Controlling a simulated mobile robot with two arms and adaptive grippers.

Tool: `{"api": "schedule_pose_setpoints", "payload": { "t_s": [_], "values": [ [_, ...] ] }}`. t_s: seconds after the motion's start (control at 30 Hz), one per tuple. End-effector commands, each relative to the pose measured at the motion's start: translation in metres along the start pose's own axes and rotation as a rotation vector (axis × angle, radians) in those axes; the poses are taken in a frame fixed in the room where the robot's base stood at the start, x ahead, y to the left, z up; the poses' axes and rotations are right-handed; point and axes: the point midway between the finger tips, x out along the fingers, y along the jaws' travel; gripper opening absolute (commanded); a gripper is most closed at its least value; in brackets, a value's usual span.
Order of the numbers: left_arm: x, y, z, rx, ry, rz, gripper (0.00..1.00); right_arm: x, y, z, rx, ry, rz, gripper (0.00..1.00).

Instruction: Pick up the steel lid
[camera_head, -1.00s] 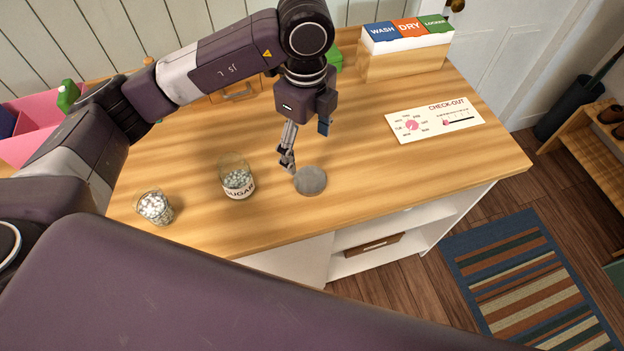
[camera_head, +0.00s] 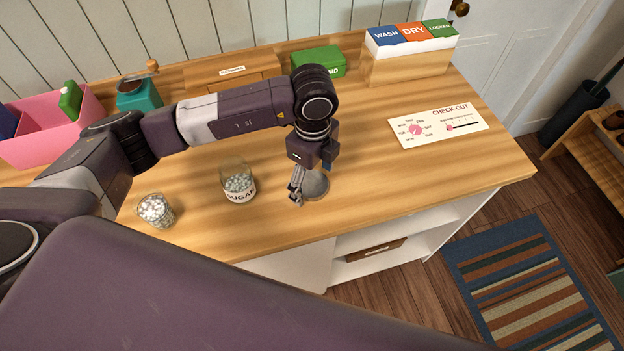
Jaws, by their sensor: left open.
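The steel lid (camera_head: 318,186) is a round grey disc lying flat on the wooden counter (camera_head: 380,180). It is right of the glass sugar jar (camera_head: 238,183), which stands without a lid and holds pale lumps. My left gripper (camera_head: 298,198) points down at the lid's left edge. It is open, and its fingers and body hide part of the lid. I cannot tell whether a finger touches the lid. My right gripper is not in view.
A second glass (camera_head: 156,210) with pale lumps stands at the left front edge. A check-out card (camera_head: 438,125), a WASH/DRY/LOCKER box (camera_head: 408,60), a green first-aid box (camera_head: 318,61) and a pink caddy (camera_head: 50,140) stand farther back. The counter right of the lid is clear.

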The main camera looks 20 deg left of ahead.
Motion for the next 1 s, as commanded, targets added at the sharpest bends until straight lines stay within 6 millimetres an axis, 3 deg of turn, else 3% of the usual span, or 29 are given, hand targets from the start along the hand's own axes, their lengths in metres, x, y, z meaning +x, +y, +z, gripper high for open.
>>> {"api": "schedule_pose_setpoints", "payload": {
  "t_s": [0.2,0.53,1.0],
  "values": [
    [0.002,0.0,0.0,0.0,0.0,-0.001,0.75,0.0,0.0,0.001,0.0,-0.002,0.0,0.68],
    [0.001,0.0,0.0,-0.001,0.0,-0.001,0.41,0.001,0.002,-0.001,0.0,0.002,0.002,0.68],
    [-0.009,-0.002,0.001,-0.002,0.0,-0.004,0.41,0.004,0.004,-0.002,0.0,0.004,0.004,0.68]
  ]
}}
